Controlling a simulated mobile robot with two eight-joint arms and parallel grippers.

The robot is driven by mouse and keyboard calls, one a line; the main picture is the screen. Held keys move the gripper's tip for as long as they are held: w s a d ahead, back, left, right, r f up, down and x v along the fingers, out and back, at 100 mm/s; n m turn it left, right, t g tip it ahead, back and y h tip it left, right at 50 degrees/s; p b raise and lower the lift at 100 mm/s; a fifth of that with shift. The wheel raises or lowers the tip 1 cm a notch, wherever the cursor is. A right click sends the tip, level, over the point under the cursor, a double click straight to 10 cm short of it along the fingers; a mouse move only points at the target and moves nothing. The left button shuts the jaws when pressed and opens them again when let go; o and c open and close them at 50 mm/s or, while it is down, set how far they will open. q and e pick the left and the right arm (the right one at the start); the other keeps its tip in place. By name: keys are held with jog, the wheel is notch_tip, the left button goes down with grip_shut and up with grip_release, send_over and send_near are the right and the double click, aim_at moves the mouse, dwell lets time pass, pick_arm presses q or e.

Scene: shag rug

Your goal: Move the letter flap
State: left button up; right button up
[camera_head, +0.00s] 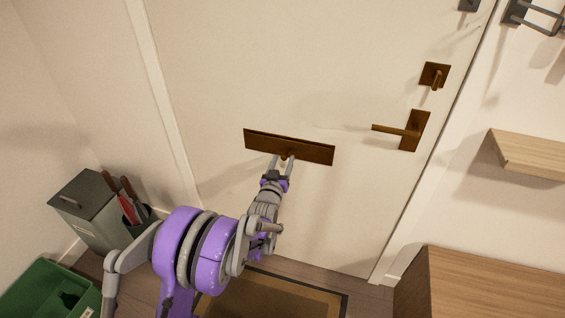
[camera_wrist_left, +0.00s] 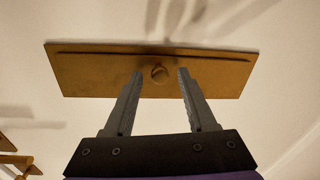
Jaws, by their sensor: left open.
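The letter flap (camera_head: 305,150) is a wide, dark brown plate set in the white door, with a small round knob on it. In the left wrist view the flap (camera_wrist_left: 90,75) spans most of the upper middle, and its knob (camera_wrist_left: 159,73) sits between my fingertips. My left gripper (camera_head: 283,160) is open at the flap's lower middle. Its fingers (camera_wrist_left: 158,75) stand on either side of the knob with gaps to it. I cannot tell exactly how deep they reach. My right gripper is not in view.
A brown lever handle (camera_head: 408,131) and a lock (camera_head: 434,76) are on the door's right side. A grey bin (camera_head: 85,205) and a green crate (camera_head: 35,285) stand at left. A wooden cabinet (camera_head: 480,285) stands at lower right, below a shelf (camera_head: 530,152). A mat (camera_head: 270,295) lies below.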

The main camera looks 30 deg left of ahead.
pick_arm(q)
grip_shut()
dwell(1.3)
